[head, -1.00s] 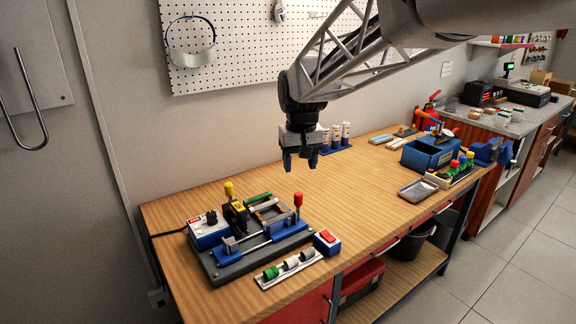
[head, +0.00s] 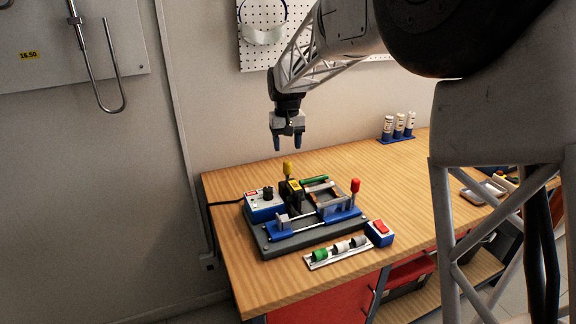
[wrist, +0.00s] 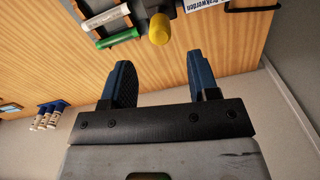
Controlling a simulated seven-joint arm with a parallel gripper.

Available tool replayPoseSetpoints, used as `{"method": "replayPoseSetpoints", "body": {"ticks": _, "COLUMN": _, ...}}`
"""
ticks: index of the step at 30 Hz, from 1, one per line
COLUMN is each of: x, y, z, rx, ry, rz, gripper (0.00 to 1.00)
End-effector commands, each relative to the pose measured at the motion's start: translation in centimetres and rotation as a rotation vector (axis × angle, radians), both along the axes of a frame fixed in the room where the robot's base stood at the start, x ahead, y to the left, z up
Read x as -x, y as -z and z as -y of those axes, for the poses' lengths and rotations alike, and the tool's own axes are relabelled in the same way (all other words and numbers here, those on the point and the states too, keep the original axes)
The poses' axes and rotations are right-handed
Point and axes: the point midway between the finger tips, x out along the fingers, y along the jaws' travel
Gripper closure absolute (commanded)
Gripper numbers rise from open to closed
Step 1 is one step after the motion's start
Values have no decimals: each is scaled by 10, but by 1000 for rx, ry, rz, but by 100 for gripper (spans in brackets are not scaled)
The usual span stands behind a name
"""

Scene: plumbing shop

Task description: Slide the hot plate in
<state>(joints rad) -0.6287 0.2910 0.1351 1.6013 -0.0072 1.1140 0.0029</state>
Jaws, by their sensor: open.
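The pipe-welding machine stands on the wooden bench with a dark grey base (head: 290,245). At its left-middle is a dark upright part with a yellow label, which looks like the hot plate (head: 293,192), with a yellow-topped handle (head: 287,168) beside it. A red-topped lever (head: 355,186) stands at the machine's right. My gripper (head: 287,144) points down above the yellow handle, open, empty and apart from it. In the wrist view, the yellow knob (wrist: 159,28) shows beyond and between my blue-tipped fingers (wrist: 158,62).
A control box (head: 265,208) with a black dial sits at the machine's left. Green and pale tubes (head: 314,180) lie behind. White bottles (head: 398,127) stand by the wall.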

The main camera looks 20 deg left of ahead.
Motion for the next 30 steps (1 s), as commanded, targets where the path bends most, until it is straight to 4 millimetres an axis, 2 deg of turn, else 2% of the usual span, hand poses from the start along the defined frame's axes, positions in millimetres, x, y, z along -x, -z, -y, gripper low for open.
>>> {"method": "replayPoseSetpoints", "body": {"ticks": 11, "x": 0, "y": 1, "z": 0, "rx": 0, "ry": 0, "rz": 0, "gripper": 45}}
{"method": "replayPoseSetpoints", "body": {"ticks": 16, "x": 0, "y": 8, "z": 0, "rx": 1, "ry": 0, "rz": -1, "gripper": 45}}
{"method": "replayPoseSetpoints", "body": {"ticks": 30, "x": 0, "y": 59, "z": 0, "rx": 1, "ry": 0, "rz": -1, "gripper": 45}}
